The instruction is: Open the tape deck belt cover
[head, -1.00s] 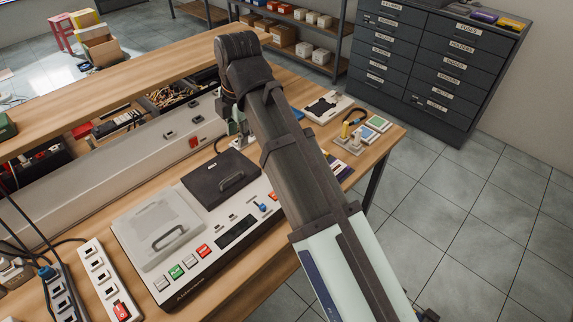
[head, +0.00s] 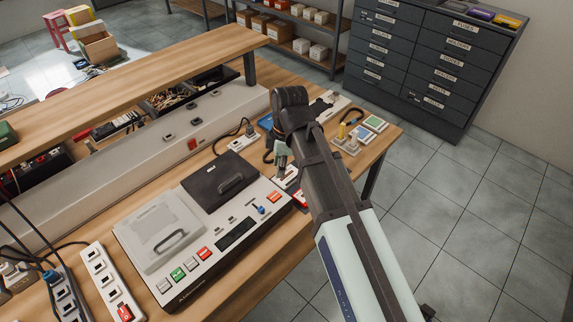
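The tape deck (head: 240,245) is a pale flat unit on the wooden workbench, in the head view. It has two handled lids lying shut: a light grey one (head: 150,225) on the left and a dark one (head: 212,184) on the right. I cannot tell from any readable label which is the belt cover. My gripper (head: 277,160) hangs from the arm's far end, right of and beyond the dark lid, apart from both lids. It is small and partly hidden, so its fingers cannot be made out.
Power strips (head: 104,270) with cables lie left of the deck. A small white box with a cable (head: 243,136) sits behind my gripper. Small coloured items (head: 372,124) lie at the bench's right end. A raised shelf (head: 150,75) runs along the back.

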